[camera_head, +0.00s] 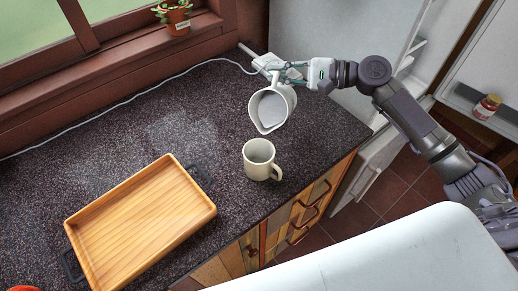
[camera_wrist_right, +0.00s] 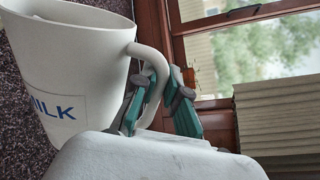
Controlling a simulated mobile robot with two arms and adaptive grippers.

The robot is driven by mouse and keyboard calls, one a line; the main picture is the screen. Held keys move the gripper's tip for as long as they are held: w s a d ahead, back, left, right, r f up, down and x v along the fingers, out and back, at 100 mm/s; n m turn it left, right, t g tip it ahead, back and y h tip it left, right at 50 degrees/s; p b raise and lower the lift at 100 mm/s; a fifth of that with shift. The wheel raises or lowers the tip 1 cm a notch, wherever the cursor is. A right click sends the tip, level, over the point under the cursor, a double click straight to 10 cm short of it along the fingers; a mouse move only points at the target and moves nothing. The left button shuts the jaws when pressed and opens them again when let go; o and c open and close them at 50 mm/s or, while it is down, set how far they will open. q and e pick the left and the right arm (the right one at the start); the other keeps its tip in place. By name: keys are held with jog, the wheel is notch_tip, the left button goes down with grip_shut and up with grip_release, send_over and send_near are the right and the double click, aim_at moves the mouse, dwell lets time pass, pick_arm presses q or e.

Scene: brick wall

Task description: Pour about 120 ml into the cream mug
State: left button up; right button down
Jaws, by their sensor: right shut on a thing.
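The cream mug (camera_head: 256,165) stands upright on the dark speckled counter, its handle to the right, and looks empty inside. My right gripper (camera_head: 296,76) is shut on the handle of a white jug (camera_head: 270,110). The jug is above and behind the mug in the head view, tilted with its spout toward the mug; I see no stream falling. In the right wrist view the jug (camera_wrist_right: 70,60) carries a blue "MILK" label, and the fingers (camera_wrist_right: 160,95) close around its handle. The level inside the jug cannot be told. My left gripper is not in view.
A wooden tray (camera_head: 78,226) with dark handles lies on the counter at left. A white cable (camera_head: 120,104) runs along the back. A potted plant (camera_head: 176,16) stands on the sill. The counter's front edge is close to the mug's right. A jar (camera_head: 487,105) is at far right.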

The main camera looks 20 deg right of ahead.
aim_at(275, 80)
jog(key=shift+s+a+r+n+h, duration=0.15)
jog(key=shift+s+a+r+n, duration=0.25)
jog(key=shift+s+r+n, duration=0.2)
jog(key=shift+s+a+r+n+h, duration=0.15)
jog(key=shift+s+a+r+n, duration=0.25)
jog(key=shift+s+r+n, duration=0.15)
dwell(2.0)
jog(key=shift+s+a+r, duration=0.1)
jog(key=shift+a, duration=0.05)
dwell(0.5)
jog(key=w+d+f+m, duration=0.2)
jog(key=w+f+m, duration=0.1)
jog(key=shift+d, duration=0.15)
jog(key=shift+w+d+f, duration=0.15)
jog(key=shift+w+f, duration=0.1)
jog(key=shift+f, duration=0.05)
jog(key=shift+w+d+f+m+y, duration=0.15)
jog(key=shift+f+m+y, duration=0.25)
jog(key=shift+m+y, duration=0.15)
dwell(1.1)
